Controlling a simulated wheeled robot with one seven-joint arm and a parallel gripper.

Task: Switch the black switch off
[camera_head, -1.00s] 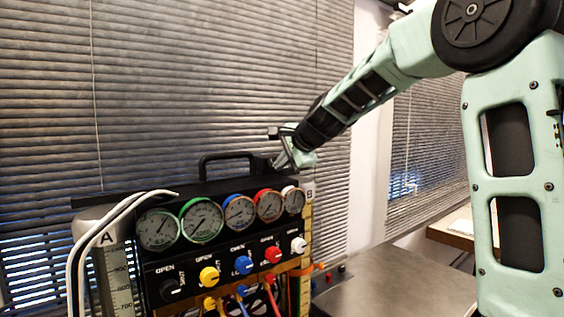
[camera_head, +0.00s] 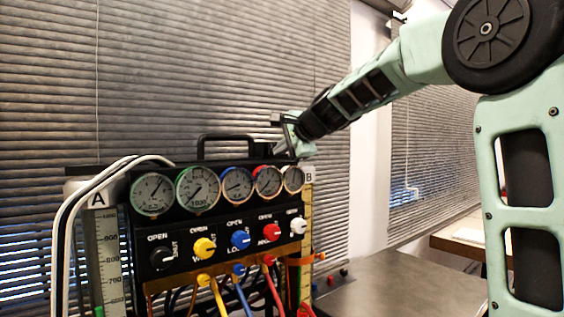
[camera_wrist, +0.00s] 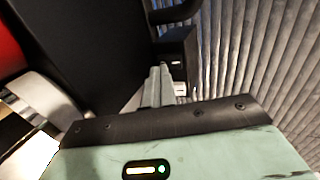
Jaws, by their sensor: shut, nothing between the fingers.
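A black box-shaped block (camera_wrist: 178,48) with a small pale mark shows just beyond my fingertips in the wrist view; I cannot tell whether it is the black switch. A round black knob (camera_head: 163,258) marked OPEN and SHUT sits at the left of the gauge panel's knob row in the head view. My gripper (camera_head: 294,150) is at the top right end of the gauge panel (camera_head: 215,216), behind the white-rimmed gauge. In the wrist view my gripper (camera_wrist: 164,68) has its pale green fingers together and empty. Contact with the block cannot be told.
A black carry handle (camera_head: 228,138) stands on top of the panel, left of my gripper. White hoses (camera_head: 72,215) loop at the left, and coloured hoses hang below the knobs. A grey table (camera_head: 395,285) lies at the right. Slatted blinds are behind.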

